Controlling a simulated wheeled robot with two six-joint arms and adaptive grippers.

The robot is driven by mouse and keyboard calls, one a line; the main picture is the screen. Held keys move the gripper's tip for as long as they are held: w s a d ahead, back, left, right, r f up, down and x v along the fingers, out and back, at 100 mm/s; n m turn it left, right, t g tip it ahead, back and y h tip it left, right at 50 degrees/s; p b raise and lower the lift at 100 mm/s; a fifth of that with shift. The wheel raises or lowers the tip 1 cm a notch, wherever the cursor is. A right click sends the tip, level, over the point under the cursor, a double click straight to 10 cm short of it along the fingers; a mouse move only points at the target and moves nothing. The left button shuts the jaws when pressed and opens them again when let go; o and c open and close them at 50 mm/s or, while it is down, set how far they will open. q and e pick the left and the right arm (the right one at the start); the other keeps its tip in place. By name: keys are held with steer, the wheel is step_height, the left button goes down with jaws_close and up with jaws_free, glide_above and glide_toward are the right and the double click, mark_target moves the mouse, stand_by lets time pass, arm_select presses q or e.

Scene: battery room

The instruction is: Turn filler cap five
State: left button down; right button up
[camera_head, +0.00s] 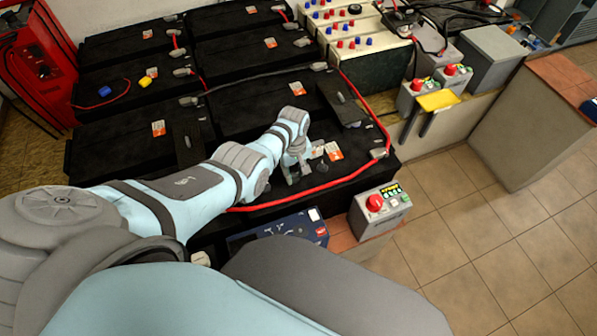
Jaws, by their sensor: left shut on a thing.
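My left gripper (292,178) reaches in from the left and points down onto the top of the front-right black battery (345,175). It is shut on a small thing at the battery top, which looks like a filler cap. The cap itself is mostly hidden by the fingers, and I cannot read a number on it. Orange-and-white labels (333,150) lie just right of the gripper. My right gripper is not in view.
A red cable (310,190) runs along the battery's front and right edges. A grey box with a red button (380,207) and a blue panel device (285,232) stand in front. More black batteries (125,88) fill the back left. The tiled floor (480,240) at right is clear.

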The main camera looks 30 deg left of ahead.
mark_target(294, 174)
arm_select(q)
steer(key=shift+w+a+r+m, duration=0.1)
steer(key=shift+a+m, duration=0.1)
steer(key=shift+m, duration=0.1)
steer(key=c, duration=1.3)
jaws_free()
steer(key=shift+r, duration=0.3)
step_height(294, 174, up, 11)
steer(key=shift+r, duration=0.15)
